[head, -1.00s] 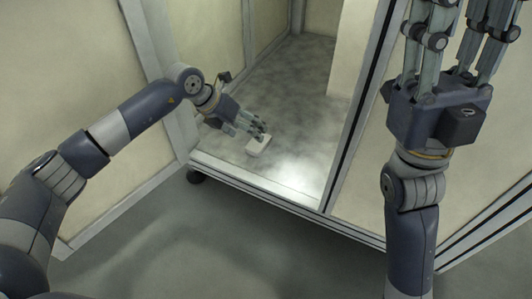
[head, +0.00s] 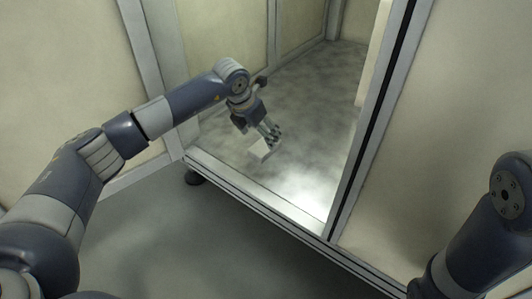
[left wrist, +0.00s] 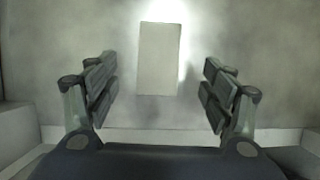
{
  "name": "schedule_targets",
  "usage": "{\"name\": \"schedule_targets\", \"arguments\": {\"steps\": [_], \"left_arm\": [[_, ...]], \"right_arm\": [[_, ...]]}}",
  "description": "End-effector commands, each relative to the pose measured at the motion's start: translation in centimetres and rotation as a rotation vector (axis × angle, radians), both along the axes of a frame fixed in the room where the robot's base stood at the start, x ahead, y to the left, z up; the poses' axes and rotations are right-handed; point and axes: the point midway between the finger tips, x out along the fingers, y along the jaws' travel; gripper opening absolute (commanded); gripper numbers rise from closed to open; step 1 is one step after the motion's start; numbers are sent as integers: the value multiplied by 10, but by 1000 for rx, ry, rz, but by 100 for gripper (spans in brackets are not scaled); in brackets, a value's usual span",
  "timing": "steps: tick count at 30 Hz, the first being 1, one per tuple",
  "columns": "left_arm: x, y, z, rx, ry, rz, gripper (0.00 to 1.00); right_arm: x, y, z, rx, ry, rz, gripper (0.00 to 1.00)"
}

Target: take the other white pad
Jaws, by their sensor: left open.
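The white pad (head: 262,151) lies on the grey mottled floor of the enclosure, near its front edge. In the left wrist view the pad (left wrist: 159,59) is a pale upright rectangle between and beyond the fingers, touching neither. My left gripper (head: 274,138) reaches in over the sill, just above and beside the pad. In the left wrist view its fingers (left wrist: 160,92) are spread wide with nothing between them. My right gripper is out of view; only part of my right arm shows at the lower right of the head view.
A metal sill (head: 257,198) runs along the enclosure's front. A metal post (head: 372,130) stands to the right of the opening, with a pale panel (head: 450,100) beyond it. Cream walls close the left and back. The enclosure floor (head: 320,100) behind the pad is clear.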

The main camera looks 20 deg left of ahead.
Motion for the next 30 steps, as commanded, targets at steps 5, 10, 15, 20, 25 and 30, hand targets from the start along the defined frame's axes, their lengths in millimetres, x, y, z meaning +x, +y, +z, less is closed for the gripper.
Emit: {"name": "schedule_targets", "arguments": {"steps": [5,10,15,20,25,30], "left_arm": [[5,-2,-12,0,0,0,75],[6,-2,-17,0,-1,-1,75],[8,-3,-32,0,-1,0,75],[12,-3,-47,0,-1,0,75],[18,-6,-61,0,-1,-1,75],[20,-6,-61,1,-1,-1,75]], "right_arm": [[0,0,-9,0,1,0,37],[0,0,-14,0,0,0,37],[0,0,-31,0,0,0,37],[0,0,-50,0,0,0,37],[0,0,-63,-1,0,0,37],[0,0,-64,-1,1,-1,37]]}}
